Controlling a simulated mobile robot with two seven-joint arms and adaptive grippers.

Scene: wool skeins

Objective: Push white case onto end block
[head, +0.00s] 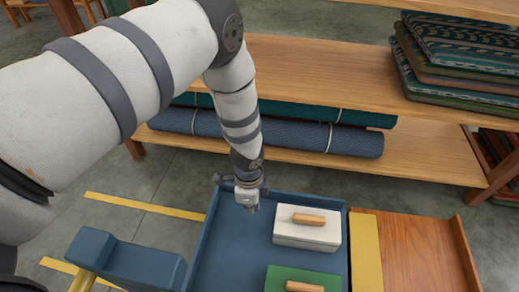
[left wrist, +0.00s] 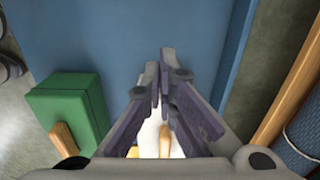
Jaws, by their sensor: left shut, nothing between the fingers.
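The white case (head: 306,236) has a wooden handle on top and rests on a blue surface (head: 234,245) with a raised rim. In the left wrist view the white case (left wrist: 149,133) is mostly hidden behind my fingers. My left gripper (head: 250,206) is shut and empty, pointing down to the left of the white case, apart from it in the head view. Its fingers also show in the left wrist view (left wrist: 164,75). A yellow strip (head: 366,252) and a wooden surface (head: 412,250) lie right of the blue surface. I cannot tell which part is the end block. My right gripper is out of view.
A green case (head: 280,279) with a wooden handle sits in front of the white case. A blue block (head: 132,262) stands at the lower left. Wooden shelves (head: 330,75) with rolled blue textile (head: 270,132) and folded cloths (head: 465,50) stand behind.

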